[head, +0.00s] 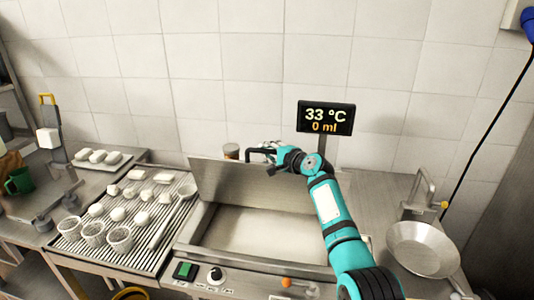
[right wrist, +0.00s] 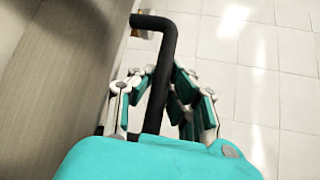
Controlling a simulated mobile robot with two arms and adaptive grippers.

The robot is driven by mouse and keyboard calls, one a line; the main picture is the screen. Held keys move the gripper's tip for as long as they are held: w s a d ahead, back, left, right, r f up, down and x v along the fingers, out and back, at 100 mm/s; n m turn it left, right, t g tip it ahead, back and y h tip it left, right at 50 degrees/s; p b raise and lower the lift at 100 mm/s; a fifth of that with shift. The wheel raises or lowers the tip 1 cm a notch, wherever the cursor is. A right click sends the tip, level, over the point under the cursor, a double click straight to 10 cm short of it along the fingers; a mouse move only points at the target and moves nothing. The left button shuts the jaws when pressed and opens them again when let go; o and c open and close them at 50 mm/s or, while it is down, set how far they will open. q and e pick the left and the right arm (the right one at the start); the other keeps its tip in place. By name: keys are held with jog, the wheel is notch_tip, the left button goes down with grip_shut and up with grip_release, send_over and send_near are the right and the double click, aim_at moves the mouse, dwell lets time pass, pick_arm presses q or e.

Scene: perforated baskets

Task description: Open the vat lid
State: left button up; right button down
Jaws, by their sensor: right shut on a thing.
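The vat (head: 262,232) is the steel basin in the middle of the counter in the head view, and its inside is visible. Its lid (head: 232,180) stands raised and steeply tilted at the vat's back edge. The lid also fills the left side of the right wrist view (right wrist: 65,75). My right gripper (head: 262,153) is at the lid's upper edge, shut on the black bar handle (right wrist: 168,50). In the right wrist view the fingers (right wrist: 158,92) sit on either side of this handle. My left gripper is not in view.
A display (head: 325,118) reading 33 °C and 0 ml stands behind the vat. A ridged draining table (head: 150,205) with white lumps and perforated baskets (head: 119,240) is on the left. A metal pan (head: 422,248) is on the right. A tiled wall (head: 240,60) closes the back.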

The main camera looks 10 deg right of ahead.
jog(key=shift+w+d+r, duration=0.1)
jog(key=shift+w+r, duration=0.2)
jog(key=c, duration=1.3)
grip_release()
jog(key=shift+s, duration=0.1)
jog(key=shift+f, duration=0.1)
jog(key=v, duration=1.2)
